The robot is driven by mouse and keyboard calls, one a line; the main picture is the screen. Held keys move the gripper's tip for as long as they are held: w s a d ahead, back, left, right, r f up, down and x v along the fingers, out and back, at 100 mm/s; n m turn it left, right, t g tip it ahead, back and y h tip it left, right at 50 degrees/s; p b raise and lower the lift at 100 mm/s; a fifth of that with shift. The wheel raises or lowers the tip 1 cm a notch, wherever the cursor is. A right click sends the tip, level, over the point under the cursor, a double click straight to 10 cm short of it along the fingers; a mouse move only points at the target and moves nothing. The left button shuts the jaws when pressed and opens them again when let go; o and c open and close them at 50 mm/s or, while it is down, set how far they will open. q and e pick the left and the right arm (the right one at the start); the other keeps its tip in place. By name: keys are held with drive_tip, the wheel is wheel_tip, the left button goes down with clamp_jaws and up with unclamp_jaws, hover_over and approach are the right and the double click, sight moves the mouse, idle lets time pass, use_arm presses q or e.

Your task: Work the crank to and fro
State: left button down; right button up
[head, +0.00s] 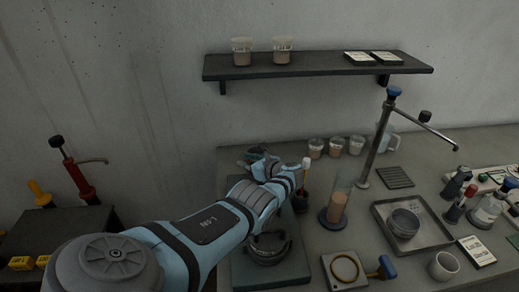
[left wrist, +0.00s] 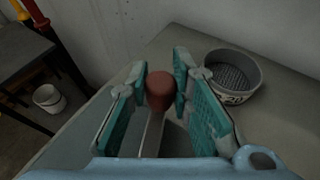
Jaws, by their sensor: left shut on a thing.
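The crank shows in the left wrist view as a reddish-brown knob (left wrist: 159,90) with a pale metal bar below it. My left gripper (left wrist: 161,76) has its teal-padded fingers on either side of the knob and is shut on it. In the head view my left gripper (head: 252,158) is at the back left of the bench, near the wall. My own wrist and arm hide the crank there. My right gripper is in neither view.
A grey round sieve (left wrist: 233,78) stands right of the fingers. A shelf (head: 320,67) hangs above. A white bucket (left wrist: 48,98) sits low at left.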

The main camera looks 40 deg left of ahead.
sight(247, 161)
use_arm(q)
drive_tip(key=shift+s+f, duration=0.1)
drive_tip(key=shift+f, duration=0.05)
drive_tip(key=c, duration=1.4)
unclamp_jaws()
drive_tip(key=shift+r, duration=0.95)
wheel_tip(247, 161, up, 8)
drive_tip(key=shift+d+r, duration=0.1)
drive_tip(key=shift+r, duration=0.1)
